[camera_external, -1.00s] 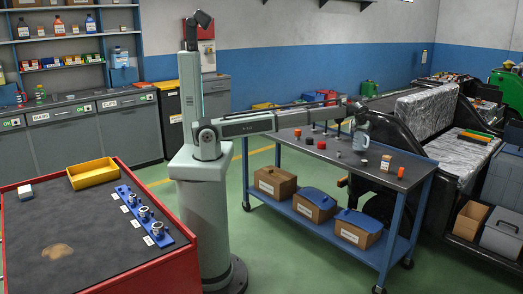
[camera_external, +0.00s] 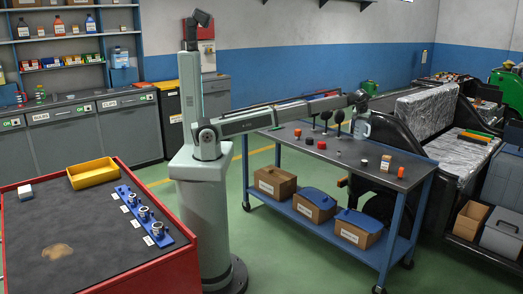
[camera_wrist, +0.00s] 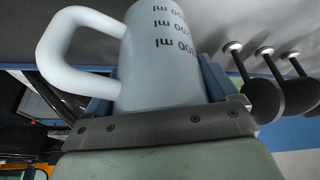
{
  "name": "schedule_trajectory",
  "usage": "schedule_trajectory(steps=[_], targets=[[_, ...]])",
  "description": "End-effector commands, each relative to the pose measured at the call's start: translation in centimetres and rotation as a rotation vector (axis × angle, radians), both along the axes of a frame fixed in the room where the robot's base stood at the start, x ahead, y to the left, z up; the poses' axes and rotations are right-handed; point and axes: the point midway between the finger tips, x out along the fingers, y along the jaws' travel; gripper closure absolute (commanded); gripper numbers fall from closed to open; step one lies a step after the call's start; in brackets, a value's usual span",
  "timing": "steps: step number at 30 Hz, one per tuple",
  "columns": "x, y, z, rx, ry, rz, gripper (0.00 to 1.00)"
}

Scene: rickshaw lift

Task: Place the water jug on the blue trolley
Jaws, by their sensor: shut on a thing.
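The water jug is a pale, translucent measuring jug with a handle and dark ml markings. In the external view the jug (camera_external: 362,128) hangs beneath the end of my arm, at the far edge of the blue trolley's dark top. My gripper (camera_external: 359,102) is shut on it. In the wrist view the jug (camera_wrist: 165,60) fills the space between the fingers of my gripper (camera_wrist: 155,95), its handle to the left. The blue trolley (camera_external: 395,215) has a dark top and a blue lower shelf. I cannot tell whether the jug's base touches the top.
Dark round-headed items (camera_external: 339,118) stand on the trolley beside the jug; they also show in the wrist view (camera_wrist: 265,98). Small red and orange pieces (camera_external: 386,162) sit on the top. A black machine (camera_external: 400,135) stands close on the right. The trolley's front middle is mostly clear.

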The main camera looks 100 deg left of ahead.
Motion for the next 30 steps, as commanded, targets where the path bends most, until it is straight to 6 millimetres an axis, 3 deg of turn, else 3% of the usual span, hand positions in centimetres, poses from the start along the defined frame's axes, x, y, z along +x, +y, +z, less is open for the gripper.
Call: schedule_trajectory(steps=[9, 14, 23, 30], targets=[[0.5, -0.2, 0.4, 0.001, -0.001, -0.263, 0.53], [-0.2, -1.2, 0.2, 0.0, -0.001, -0.406, 0.53], [-4.9, -4.4, -1.0, 0.0, -0.001, -0.639, 0.53], [-9.4, -8.7, -2.4, 0.001, -0.002, -0.783, 0.53]])
